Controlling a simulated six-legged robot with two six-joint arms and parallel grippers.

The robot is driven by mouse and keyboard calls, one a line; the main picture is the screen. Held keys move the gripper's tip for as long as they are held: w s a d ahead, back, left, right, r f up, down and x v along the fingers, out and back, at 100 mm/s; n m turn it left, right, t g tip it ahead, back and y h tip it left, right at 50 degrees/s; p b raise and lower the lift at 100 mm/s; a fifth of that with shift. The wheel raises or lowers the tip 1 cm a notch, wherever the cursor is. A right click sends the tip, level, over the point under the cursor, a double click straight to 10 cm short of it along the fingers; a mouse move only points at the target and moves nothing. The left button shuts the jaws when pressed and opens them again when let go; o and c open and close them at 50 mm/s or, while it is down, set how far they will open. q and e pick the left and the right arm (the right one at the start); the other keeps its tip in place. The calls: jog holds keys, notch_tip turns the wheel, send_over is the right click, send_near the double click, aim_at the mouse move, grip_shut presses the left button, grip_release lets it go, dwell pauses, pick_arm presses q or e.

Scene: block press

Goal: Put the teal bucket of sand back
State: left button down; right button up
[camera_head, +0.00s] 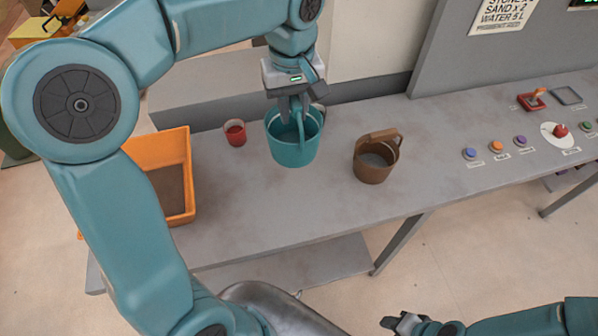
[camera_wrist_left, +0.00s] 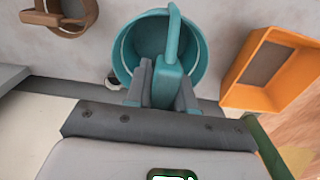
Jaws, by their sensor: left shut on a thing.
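The teal bucket (camera_head: 293,150) is at the back middle of the grey bench in the head view, upright. My left gripper (camera_head: 296,110) comes down from above and is shut on the bucket's handle. In the left wrist view the teal bucket (camera_wrist_left: 133,50) shows its round rim, with the handle between my left gripper's fingers (camera_wrist_left: 165,82). The inside looks teal and shaded; I cannot make out sand in it. Whether its base touches the bench is hard to tell. My right gripper (camera_head: 398,322) is low at the bottom of the head view, away from the bench; its jaw state is unclear.
A brown bucket (camera_head: 374,162) stands to the right of the teal one, and a small red cup (camera_head: 236,133) to the left. An orange bin (camera_head: 188,180) is at the bench's left end. Several coloured buttons (camera_head: 496,147) are at right. The bench front (camera_head: 290,205) is clear.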

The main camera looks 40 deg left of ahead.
pick_arm(q)
jog(key=f, duration=1.3)
jog(key=shift+s+a, duration=0.1)
jog(key=shift+a, duration=0.15)
notch_tip(320, 180, down, 4)
jog(key=shift+r+p, duration=0.15)
jog(key=shift+p, duration=0.25)
jog(key=shift+f+b, duration=0.25)
jog(key=shift+b, duration=0.05)
jog(key=c, duration=1)
grip_release()
jog(key=shift+r, duration=0.1)
jog(key=shift+o, duration=0.2)
